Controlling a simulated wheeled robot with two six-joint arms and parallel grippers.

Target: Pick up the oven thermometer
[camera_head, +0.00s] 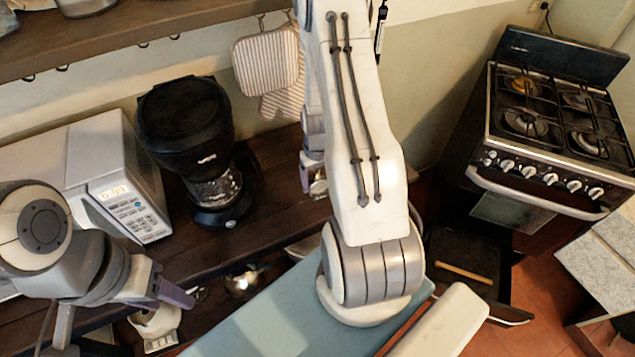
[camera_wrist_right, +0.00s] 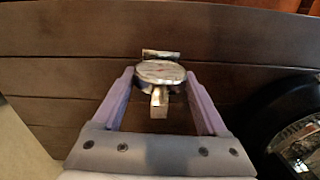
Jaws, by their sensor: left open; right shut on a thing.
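The oven thermometer (camera_wrist_right: 158,70) has a round, pale dial with a metal rim, and metal tabs above and below. It sits between the purple fingers of my right gripper (camera_wrist_right: 160,78), which are shut on it near their tips. In the head view my right arm covers most of the right gripper (camera_head: 314,172); a small metallic piece shows at its lower end, probably the thermometer. My left gripper (camera_head: 172,290) is at the lower left, open, with purple fingertips over the lower shelf area. Nothing shows between its fingers.
A black coffee maker (camera_head: 187,125) and a white microwave (camera_head: 115,170) stand on the dark wooden shelf (camera_head: 275,215). Striped oven mitts (camera_head: 268,65) hang from the upper shelf (camera_head: 130,30). A stove (camera_head: 545,125) stands at the right. The shelf is partly clear beside the coffee maker.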

